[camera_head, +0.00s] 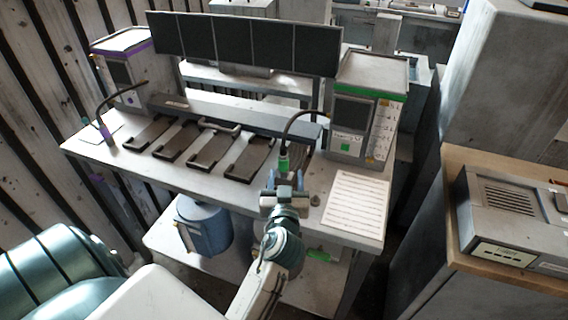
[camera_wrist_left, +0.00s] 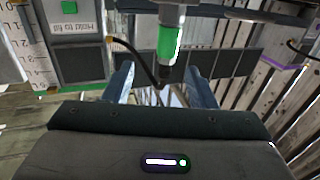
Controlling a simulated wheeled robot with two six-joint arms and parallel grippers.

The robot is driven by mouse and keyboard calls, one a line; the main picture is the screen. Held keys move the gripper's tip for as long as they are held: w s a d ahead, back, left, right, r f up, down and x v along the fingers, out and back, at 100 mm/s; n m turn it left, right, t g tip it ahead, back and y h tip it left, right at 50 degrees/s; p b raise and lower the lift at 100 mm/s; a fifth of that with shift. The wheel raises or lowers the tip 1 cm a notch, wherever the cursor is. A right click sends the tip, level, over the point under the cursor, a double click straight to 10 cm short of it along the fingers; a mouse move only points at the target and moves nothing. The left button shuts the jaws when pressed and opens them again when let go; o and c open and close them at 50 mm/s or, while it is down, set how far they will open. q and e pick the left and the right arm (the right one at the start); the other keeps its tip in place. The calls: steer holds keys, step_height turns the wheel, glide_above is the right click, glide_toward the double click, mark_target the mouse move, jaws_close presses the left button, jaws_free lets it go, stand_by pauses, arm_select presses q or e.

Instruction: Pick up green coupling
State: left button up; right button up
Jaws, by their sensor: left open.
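The green coupling (camera_head: 283,164) hangs at the end of a black curved hose beside the green-trimmed unit on the workbench. It also shows in the left wrist view (camera_wrist_left: 168,42), as a green band on a grey-white cylinder. My left gripper (camera_head: 285,182) is open and empty just in front of the coupling. In the left wrist view its two blue-grey fingers (camera_wrist_left: 160,72) stand apart, and the coupling appears between their lines, past the tips. I see no contact. My right gripper is not in view.
The green-trimmed unit (camera_head: 367,108) stands right of the coupling. A printed sheet (camera_head: 355,203) lies at the bench's right front. Dark trays (camera_head: 250,158) lie to the left. A second hose with a purple coupling (camera_head: 105,132) is at far left. A blue container (camera_head: 203,226) sits below.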

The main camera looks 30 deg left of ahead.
mark_target(285, 161)
arm_select(q)
steer(key=p+x, duration=0.1)
steer(key=x, duration=0.3)
steer(key=shift+w+a, duration=0.15)
steer(key=shift+a, duration=0.15)
steer(key=shift+w+a+r+p, duration=0.1)
steer(key=shift+w+p, duration=0.1)
steer(key=shift+p, duration=0.2)
steer(key=p+x, duration=0.1)
steer(key=x, duration=0.1)
steer(key=p+x, duration=0.1)
steer(key=x, duration=0.1)
steer(key=shift+a+p, duration=0.3)
steer(key=shift+a, duration=0.15)
steer(key=shift+w+a+f, duration=0.1)
steer(key=shift+f, duration=0.25)
steer(key=shift+c, duration=1)
jaws_close()
steer(key=shift+r, duration=0.1)
